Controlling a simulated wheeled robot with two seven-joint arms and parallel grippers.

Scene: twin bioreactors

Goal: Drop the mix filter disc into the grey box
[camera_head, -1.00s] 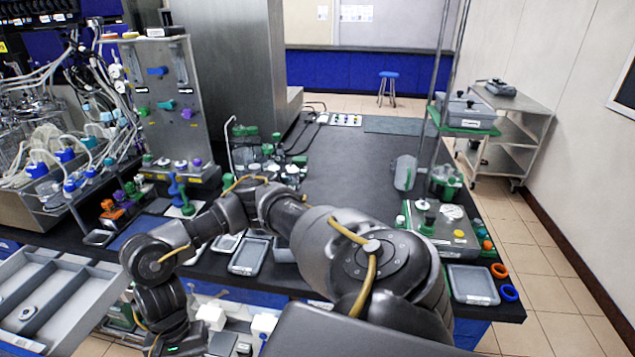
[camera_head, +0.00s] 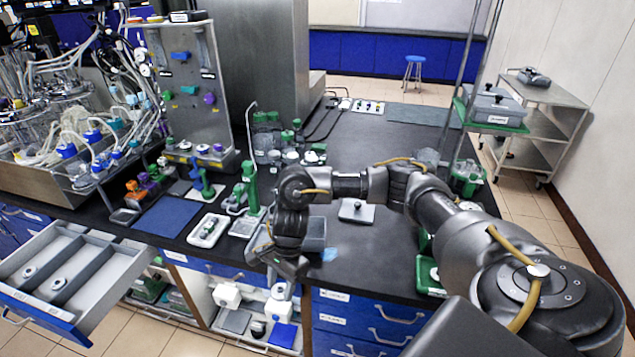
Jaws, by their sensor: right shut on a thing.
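My right gripper (camera_head: 289,270) hangs pointing down at the front edge of the black bench, its arm reaching in from the right. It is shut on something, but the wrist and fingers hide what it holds. I cannot make out the mix filter disc. A small grey box (camera_head: 316,234) stands on the bench just right of and behind the gripper, partly covered by my arm. A flat grey lid with a knob (camera_head: 357,212) lies on the bench behind the box. My left gripper is not in view.
An open drawer (camera_head: 110,270) with grey compartments juts out at the left. An open cabinet with white containers (camera_head: 228,297) lies below the bench edge. Trays (camera_head: 208,231) and green-topped bottles (camera_head: 290,140) stand left of my arm. The bench behind my arm is fairly clear.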

